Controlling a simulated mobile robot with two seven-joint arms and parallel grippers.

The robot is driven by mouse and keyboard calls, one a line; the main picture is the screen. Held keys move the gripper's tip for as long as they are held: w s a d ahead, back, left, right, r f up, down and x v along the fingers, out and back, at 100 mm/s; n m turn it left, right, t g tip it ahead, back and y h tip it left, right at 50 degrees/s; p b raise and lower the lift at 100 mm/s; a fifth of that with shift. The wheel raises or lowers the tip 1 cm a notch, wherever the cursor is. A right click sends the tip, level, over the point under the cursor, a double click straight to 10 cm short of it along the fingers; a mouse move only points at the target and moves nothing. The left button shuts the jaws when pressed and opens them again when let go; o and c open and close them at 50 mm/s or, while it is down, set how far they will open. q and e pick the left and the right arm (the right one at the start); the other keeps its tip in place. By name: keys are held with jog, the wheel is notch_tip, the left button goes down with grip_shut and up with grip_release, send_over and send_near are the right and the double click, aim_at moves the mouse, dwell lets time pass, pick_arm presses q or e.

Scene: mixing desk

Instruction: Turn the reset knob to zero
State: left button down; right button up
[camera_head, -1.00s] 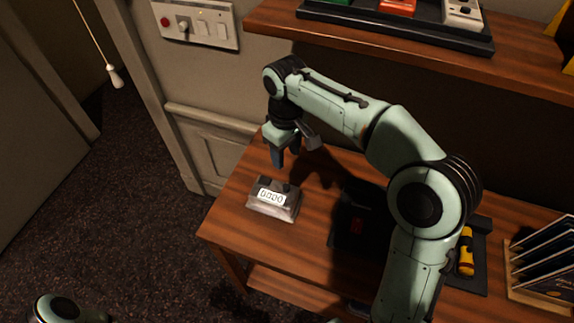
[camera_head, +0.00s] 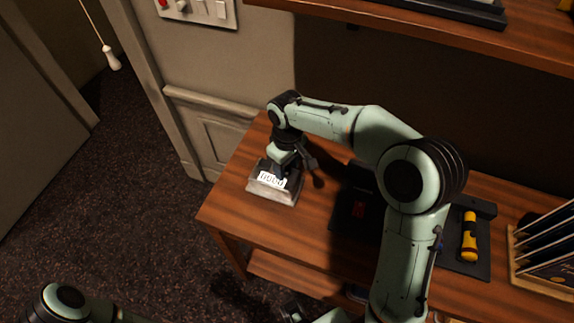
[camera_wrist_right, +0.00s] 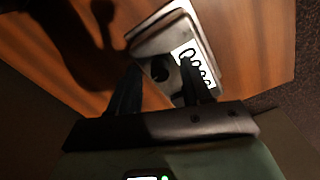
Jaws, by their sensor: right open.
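A small grey counter box (camera_head: 271,198) with a white digit display stands at the desk's left end. In the right wrist view its silver casing (camera_wrist_right: 177,22) and a dark round knob (camera_wrist_right: 160,70) show; the display digits are partly covered by a finger. My right gripper (camera_head: 279,168) is right over the back of the box, pointing down. In the right wrist view its open fingers (camera_wrist_right: 158,88) lie on either side of the knob; I cannot tell whether they touch it. My left arm shows at the bottom left; I cannot make out its gripper's jaws.
A yellow torch (camera_head: 469,237) lies on a dark tray (camera_head: 482,262) at the right, beside a rack of cards (camera_head: 540,265). A shelf (camera_head: 400,28) overhangs the back. A wall switch panel (camera_head: 200,10) is at the top left.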

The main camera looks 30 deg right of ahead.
grip_shut()
jog(key=shift+m, duration=0.4)
jog(key=m, duration=0.4)
jog(key=shift+m, duration=0.3)
jog(key=m, duration=1.1)
jog(key=shift+m, duration=0.4)
jog(key=m, duration=0.5)
jog(key=shift+p, duration=0.4)
jog(key=shift+m, duration=0.3)
